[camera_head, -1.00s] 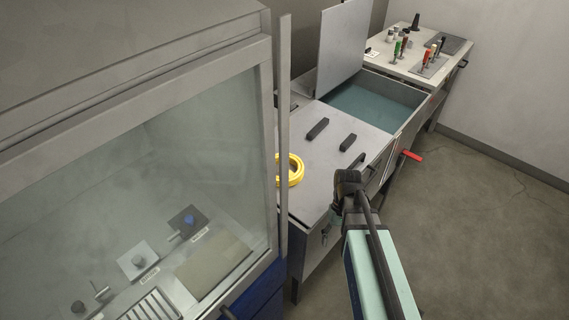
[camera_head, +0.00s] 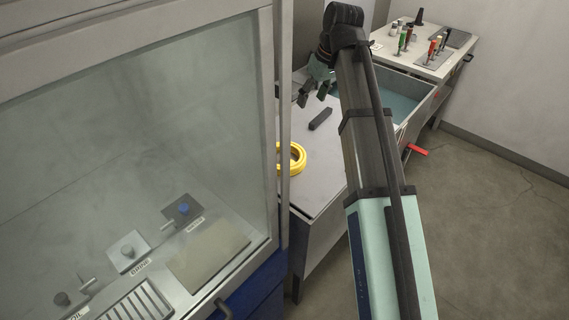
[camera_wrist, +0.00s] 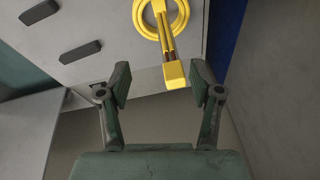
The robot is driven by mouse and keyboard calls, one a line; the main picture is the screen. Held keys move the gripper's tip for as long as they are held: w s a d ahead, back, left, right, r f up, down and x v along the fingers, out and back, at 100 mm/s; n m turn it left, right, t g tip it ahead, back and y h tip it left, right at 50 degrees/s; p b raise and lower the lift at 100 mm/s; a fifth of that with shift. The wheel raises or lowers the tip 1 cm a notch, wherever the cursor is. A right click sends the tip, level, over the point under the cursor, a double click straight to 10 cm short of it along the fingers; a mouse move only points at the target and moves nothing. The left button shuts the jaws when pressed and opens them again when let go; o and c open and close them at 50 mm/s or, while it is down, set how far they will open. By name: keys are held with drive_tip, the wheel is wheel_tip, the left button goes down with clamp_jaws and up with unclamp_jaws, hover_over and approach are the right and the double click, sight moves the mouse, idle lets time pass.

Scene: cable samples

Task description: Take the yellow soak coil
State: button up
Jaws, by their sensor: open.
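The yellow soak coil (camera_head: 299,157) lies on a grey top beside the glass-fronted cabinet, whose frame edge hides its left part in the head view. In the wrist view the coil (camera_wrist: 139,24) is at the top, with straps running down to a yellow block-like end (camera_wrist: 174,75). My gripper (camera_head: 313,93) is raised above the grey top, beyond the coil in the head view. In the wrist view my gripper (camera_wrist: 161,81) is open, and the yellow end appears between its fingers, nearer the right one. Nothing appears gripped; contact cannot be told.
The grey top (camera_head: 322,160) carries dark bars, one of them (camera_head: 320,119) near my gripper. An open teal-lined basin (camera_head: 405,92) lies behind my arm. The glass-fronted cabinet (camera_head: 282,120) stands close on the left. A bench (camera_head: 405,62) with small tools is at the back.

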drive_tip(key=n+t+b, duration=0.1)
drive_tip(key=n+b, duration=0.1)
approach(287, 103)
drive_tip(key=shift+y, duration=0.4)
drive_tip(key=p+x, duration=0.3)
drive_tip(key=x, duration=0.3)
drive_tip(key=shift+d+f, duration=0.1)
drive_tip(key=shift+f, duration=0.1)
drive_tip(key=shift+p+x, duration=0.85)
drive_tip(key=shift+x, duration=1.75)
drive_tip(key=shift+d, duration=0.15)
clamp_jaws()
